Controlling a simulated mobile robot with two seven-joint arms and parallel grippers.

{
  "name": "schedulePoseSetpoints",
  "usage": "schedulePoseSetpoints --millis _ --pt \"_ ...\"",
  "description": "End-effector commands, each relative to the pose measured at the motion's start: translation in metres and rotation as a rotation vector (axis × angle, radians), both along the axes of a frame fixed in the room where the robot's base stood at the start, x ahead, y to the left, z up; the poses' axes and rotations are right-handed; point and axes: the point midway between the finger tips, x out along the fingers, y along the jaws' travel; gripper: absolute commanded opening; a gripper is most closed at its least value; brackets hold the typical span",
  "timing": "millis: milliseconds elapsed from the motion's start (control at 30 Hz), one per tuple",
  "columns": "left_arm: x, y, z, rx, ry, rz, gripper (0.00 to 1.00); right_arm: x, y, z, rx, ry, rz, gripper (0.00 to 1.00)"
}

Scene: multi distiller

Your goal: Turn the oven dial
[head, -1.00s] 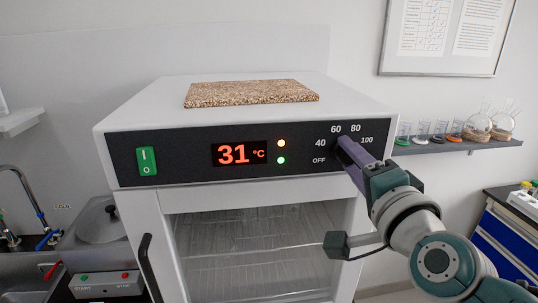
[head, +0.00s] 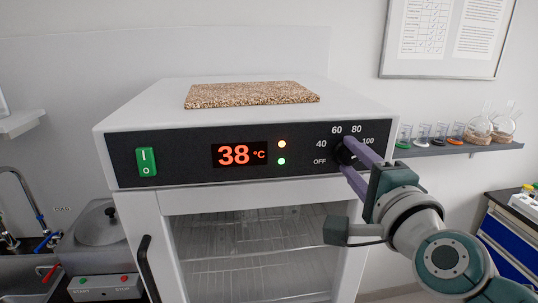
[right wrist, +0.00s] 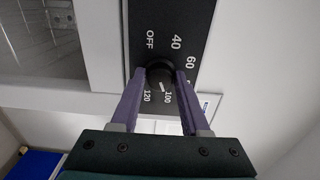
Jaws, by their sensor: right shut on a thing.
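The oven (head: 140,115) has a black front panel with a red display (head: 239,154) reading 38 °C. Its round black dial (head: 345,155) is at the panel's right, among the marks OFF, 40, 60, 80 and 100. In the right wrist view the dial (right wrist: 160,73) sits between the two purple fingers of my right gripper (right wrist: 161,77), which is shut on it. A white mark on the dial points toward 100. In the head view the right gripper (head: 346,154) reaches in from the right, its fingers one above the other. The left gripper is out of view.
A green power switch (head: 146,161) is on the panel's left, and orange and green lamps (head: 281,152) are lit. A cork-like board (head: 252,94) lies on top. A shelf of glassware (head: 450,150) is behind on the right. A sink is at left.

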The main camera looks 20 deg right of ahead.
Motion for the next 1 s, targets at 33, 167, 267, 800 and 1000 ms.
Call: schedulePoseSetpoints --millis 33,167,267,800,1000 --pt "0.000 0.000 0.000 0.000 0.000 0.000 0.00 0.000 0.000 -0.001 0.001 0.003 0.000 0.00" --pt "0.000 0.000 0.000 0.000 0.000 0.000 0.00 0.000 0.000 -0.001 0.000 0.003 0.000 0.54" --pt "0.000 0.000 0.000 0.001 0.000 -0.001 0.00 0.000 0.000 -0.001 -0.001 0.002 0.000 0.66" --pt "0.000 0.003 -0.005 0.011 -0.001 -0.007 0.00 -0.025 0.005 -0.002 0.001 0.002 -0.002 0.72" --pt "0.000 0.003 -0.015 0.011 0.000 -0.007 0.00 -0.063 0.015 -0.004 0.000 0.004 -0.001 0.72"
